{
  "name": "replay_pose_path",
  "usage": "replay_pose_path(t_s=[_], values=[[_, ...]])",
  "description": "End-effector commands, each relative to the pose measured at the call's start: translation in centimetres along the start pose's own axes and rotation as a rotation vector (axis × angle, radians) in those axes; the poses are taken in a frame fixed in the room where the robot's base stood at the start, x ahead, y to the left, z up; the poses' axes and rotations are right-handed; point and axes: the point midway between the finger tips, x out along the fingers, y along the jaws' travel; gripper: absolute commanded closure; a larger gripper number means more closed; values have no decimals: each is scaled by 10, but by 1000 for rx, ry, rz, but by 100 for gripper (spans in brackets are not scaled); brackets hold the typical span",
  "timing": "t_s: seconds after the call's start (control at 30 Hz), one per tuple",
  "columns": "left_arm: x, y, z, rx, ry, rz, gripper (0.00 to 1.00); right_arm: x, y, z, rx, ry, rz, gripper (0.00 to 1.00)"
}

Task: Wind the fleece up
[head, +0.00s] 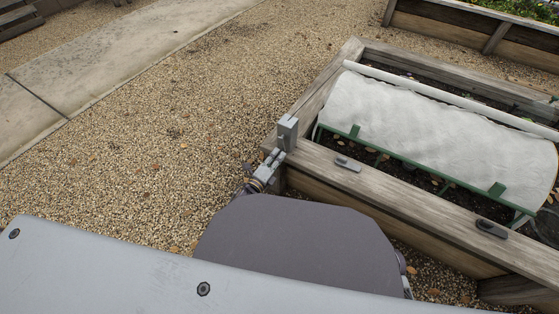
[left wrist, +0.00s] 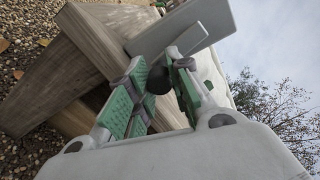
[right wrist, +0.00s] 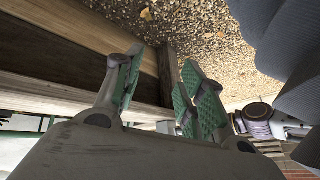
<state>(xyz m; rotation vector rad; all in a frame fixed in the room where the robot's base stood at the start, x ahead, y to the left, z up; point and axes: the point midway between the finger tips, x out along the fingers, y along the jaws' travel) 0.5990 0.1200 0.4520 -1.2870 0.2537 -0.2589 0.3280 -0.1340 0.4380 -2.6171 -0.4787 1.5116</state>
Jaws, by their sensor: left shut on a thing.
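The white fleece (head: 430,115) lies over hoops on the raised bed (head: 400,200), with green clips along its near edge. A long white tube (head: 450,98) runs along the fleece's far side. A grey upright bracket (head: 288,130) stands at the bed's near left corner; its flat plates show in the left wrist view (left wrist: 205,25). My left gripper (head: 272,160) is at this bracket, shut on a dark round knob (left wrist: 158,80). My right gripper (right wrist: 162,75) is open and empty beside wooden boards. It is hidden in the head view.
Two dark-topped fittings (head: 347,163) (head: 491,229) sit on the bed's near rim. Gravel (head: 160,150) lies open to the left, with a concrete path (head: 110,55) beyond. Another planted bed (head: 480,30) stands at the back right.

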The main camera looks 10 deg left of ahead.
Motion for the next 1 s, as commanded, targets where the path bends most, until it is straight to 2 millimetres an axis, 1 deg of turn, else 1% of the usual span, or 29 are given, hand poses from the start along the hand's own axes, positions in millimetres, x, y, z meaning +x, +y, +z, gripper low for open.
replay_pose_path(t_s=[0.03, 0.23, 0.5, 0.7, 1.0], values=[[0, 5, 3, 45, -4, 3, 100, 8, 1, 5, 6, 8, -4, 60], [0, 8, 13, 236, -12, 2, 100, 28, 3, 16, 32, 56, -20, 60], [0, 10, 26, 480, -23, 2, 100, 42, 4, 20, 29, 77, -40, 60], [0, 8, 34, 620, -28, 2, 100, 49, 4, 23, 29, 87, -50, 60], [0, 6, 39, 717, -33, 2, 100, 54, 4, 24, 29, 94, -60, 60]])
